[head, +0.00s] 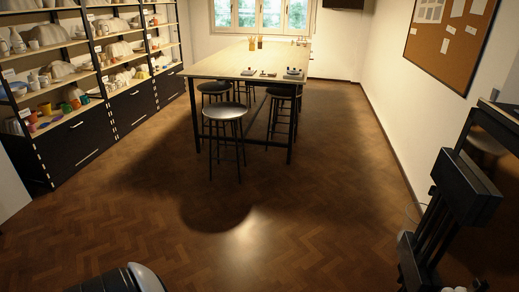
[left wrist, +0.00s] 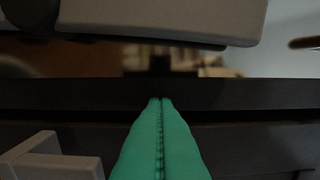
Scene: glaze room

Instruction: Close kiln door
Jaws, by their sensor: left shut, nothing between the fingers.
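No kiln or kiln door can be made out for certain in the head view. In the left wrist view my left gripper (left wrist: 161,101) shows as two green fingers pressed together, with nothing between them. The fingertips point at a dark horizontal panel (left wrist: 60,95) that spans the picture. I cannot tell whether this panel belongs to the kiln door, or whether the fingers touch it. My right gripper is in neither view.
A long wooden worktable (head: 240,62) with dark stools (head: 224,112) stands ahead. Loaded pottery shelves (head: 90,65) line the left wall. Dark equipment (head: 465,185) stands at the right edge, below a corkboard (head: 450,40). The wooden floor (head: 150,215) in front is clear.

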